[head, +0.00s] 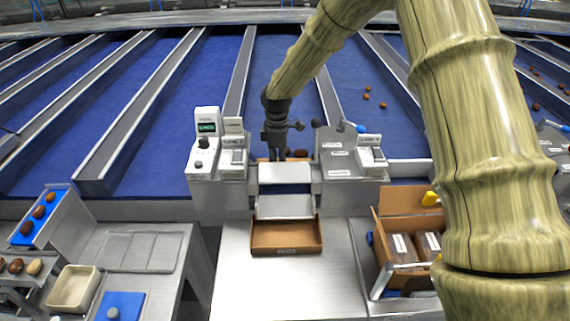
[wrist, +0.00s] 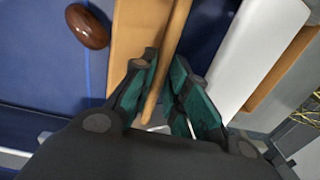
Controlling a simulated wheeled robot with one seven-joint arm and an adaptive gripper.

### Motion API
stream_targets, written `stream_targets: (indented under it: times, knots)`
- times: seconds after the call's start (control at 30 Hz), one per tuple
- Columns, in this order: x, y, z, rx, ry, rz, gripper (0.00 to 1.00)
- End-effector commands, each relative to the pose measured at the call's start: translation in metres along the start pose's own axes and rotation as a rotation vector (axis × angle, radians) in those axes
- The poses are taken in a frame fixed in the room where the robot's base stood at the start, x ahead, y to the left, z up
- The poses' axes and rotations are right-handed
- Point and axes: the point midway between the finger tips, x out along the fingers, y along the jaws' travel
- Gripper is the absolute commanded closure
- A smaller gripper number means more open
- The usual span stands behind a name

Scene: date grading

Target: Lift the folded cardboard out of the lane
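The folded cardboard (wrist: 133,38) shows in the wrist view as a tan flat panel with a raised edge, lying over the blue lane (wrist: 40,55). My gripper (wrist: 163,66) has its teal-padded fingers on both sides of the raised edge, close against it, and looks shut on it. In the head view my gripper (head: 277,150) points down at the near end of the middle lane, just behind the metal chute (head: 285,173). There only small brown parts of the cardboard show; the rest is hidden by the gripper and chute.
A brown date (wrist: 87,26) lies on the lane beside the cardboard. Control boxes (head: 205,150) and a grey panel (head: 340,155) flank the lane end. An empty brown tray (head: 286,249) sits below the chute. An open carton (head: 400,202) stands at right.

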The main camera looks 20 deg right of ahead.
Motion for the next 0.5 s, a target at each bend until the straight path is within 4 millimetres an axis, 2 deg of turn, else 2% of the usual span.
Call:
stream_targets:
  times: [0.2, 0.3, 0.5]
  knots:
    - [0.0006, 0.0001, -0.0006, -0.001, 0.000, 0.001, 0.84]
    - [0.0004, 0.0001, -0.0004, -0.001, 0.000, 0.001, 1.00]
    - [0.0003, 0.0000, -0.0001, -0.001, 0.000, 0.000, 1.00]
